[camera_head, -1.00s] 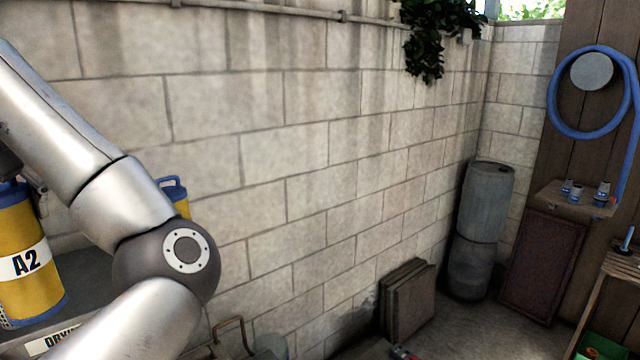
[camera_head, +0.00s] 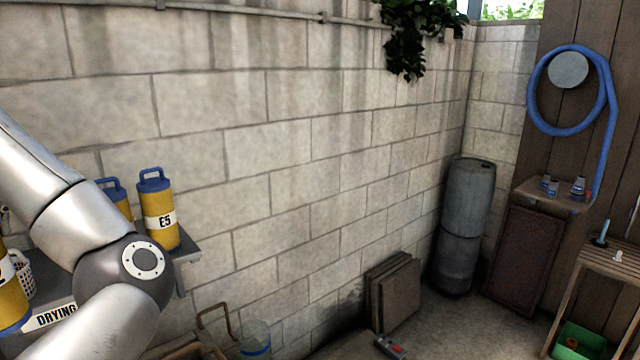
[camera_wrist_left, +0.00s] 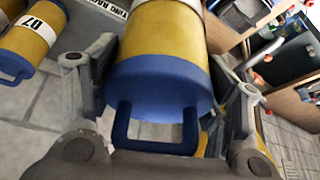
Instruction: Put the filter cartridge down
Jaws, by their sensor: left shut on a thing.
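My left gripper (camera_wrist_left: 162,100) is shut on a yellow filter cartridge (camera_wrist_left: 165,48) with a blue end cap and blue loop handle, in the left wrist view. The handle faces the camera, and the fingers lie on either side of the cap. The far end is cut off by the frame. In the head view my left arm hides the gripper; a yellow cartridge (camera_head: 10,300) with a white label is cut by the left edge, and I cannot tell if it is the held one. My right gripper is not in view.
A grey shelf (camera_head: 185,246) labelled DRYING carries cartridge E5 (camera_head: 160,215), with another cartridge (camera_head: 117,200) beside it. A white basket (camera_head: 25,275) is at left. A block wall (camera_head: 300,170) stands behind.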

